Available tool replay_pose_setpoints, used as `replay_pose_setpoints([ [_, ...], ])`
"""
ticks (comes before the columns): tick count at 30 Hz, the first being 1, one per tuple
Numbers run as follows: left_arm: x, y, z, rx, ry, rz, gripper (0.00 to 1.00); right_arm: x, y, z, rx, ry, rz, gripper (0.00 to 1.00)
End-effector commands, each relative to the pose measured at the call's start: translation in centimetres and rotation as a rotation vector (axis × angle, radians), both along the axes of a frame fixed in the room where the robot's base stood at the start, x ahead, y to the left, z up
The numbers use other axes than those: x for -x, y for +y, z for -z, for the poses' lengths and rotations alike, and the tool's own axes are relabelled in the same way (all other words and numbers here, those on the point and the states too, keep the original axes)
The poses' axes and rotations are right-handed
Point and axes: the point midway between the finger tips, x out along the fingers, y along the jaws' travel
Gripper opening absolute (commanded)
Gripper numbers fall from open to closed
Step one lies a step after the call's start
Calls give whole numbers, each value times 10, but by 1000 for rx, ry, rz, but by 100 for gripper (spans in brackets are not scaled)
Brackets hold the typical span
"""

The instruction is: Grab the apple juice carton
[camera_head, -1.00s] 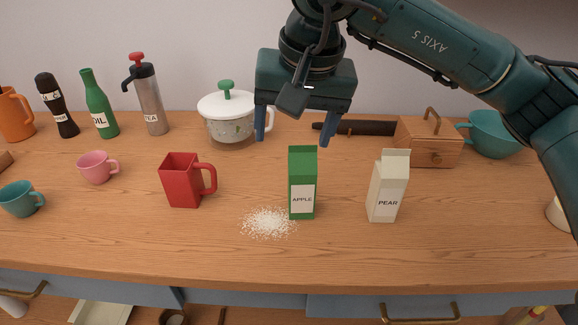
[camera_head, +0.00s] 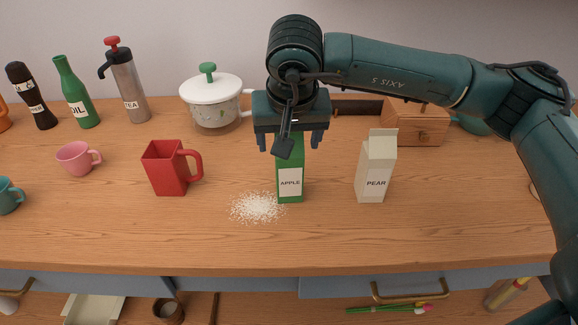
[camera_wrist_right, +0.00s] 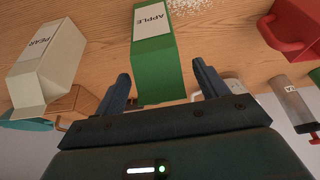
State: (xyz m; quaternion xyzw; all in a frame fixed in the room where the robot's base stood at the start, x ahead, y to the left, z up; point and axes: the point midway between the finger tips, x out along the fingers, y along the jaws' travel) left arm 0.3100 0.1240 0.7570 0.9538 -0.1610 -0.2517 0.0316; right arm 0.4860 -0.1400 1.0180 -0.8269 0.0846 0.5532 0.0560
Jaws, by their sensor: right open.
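The green apple juice carton (camera_head: 290,185) stands upright on the wooden counter, its white APPLE label facing me. My right gripper (camera_head: 290,147) is open and comes down over the carton's top, hiding part of it in the head view. In the right wrist view the carton (camera_wrist_right: 157,68) shows between and just beyond the two open fingers of the right gripper (camera_wrist_right: 162,82), with space on both sides. The left gripper is not in view.
A cream pear carton (camera_head: 377,168) stands to the right, and a red mug (camera_head: 168,168) to the left. Spilled white grains (camera_head: 257,207) lie beside the apple carton. A white lidded pot (camera_head: 212,103) and wooden box (camera_head: 415,124) stand behind. The front counter is clear.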

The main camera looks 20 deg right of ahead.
Motion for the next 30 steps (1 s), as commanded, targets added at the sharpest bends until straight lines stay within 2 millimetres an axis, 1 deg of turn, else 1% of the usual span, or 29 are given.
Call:
replay_pose_setpoints([
  [1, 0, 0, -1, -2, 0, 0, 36, -3, -1, 6, 0, 2, 2, 73],
  [4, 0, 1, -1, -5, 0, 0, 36, -5, -2, 13, 0, 1, 0, 73],
  [11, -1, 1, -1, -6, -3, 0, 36, -6, -2, 15, -1, -1, 0, 73],
  [12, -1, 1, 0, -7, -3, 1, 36, -6, -2, 15, -1, 0, 0, 71],
  [30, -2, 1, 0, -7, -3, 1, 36, -6, -2, 14, -1, 0, 0, 22],
])
